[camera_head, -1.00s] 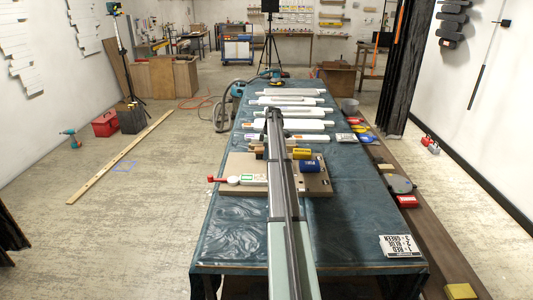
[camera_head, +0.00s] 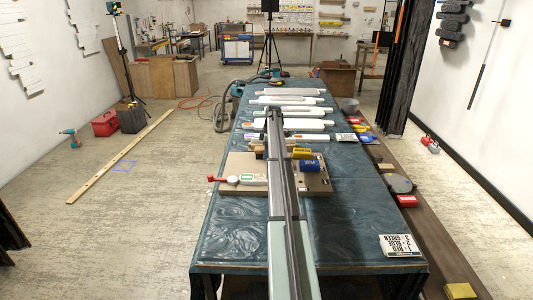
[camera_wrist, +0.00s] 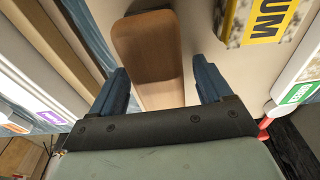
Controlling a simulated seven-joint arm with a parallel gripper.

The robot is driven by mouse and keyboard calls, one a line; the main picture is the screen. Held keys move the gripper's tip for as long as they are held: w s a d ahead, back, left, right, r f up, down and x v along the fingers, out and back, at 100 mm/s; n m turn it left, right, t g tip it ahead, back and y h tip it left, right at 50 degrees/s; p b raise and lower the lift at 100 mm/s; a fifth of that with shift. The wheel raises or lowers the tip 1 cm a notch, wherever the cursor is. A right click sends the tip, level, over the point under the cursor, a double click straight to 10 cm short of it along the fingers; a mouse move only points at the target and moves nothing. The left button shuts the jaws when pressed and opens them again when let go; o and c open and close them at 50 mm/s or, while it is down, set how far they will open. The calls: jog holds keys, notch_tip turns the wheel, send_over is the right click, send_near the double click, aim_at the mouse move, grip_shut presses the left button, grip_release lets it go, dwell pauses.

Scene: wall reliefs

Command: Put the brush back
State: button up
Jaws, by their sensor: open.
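A brown wooden piece with a rounded end (camera_wrist: 148,50), which looks like the brush, lies on a pale board in the wrist view. No bristles show, so I cannot be sure of it. My gripper (camera_wrist: 160,88) is open, with one blue finger on each side of the wooden piece's narrower part and gaps to both. I cannot tell how far above it the fingertips are. In the head view a small brown wooden part (camera_head: 258,149) shows at the board's far edge, partly behind my arm. My gripper is hidden there by the arm.
The board (camera_head: 318,186) lies on the dark-covered table (camera_head: 230,240).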

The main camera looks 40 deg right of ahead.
notch_tip(320, 180, up, 12)
jog(key=s+d, duration=0.1)
jog(key=shift+s+f, duration=0.15)
jog(key=shift+d, duration=0.1)
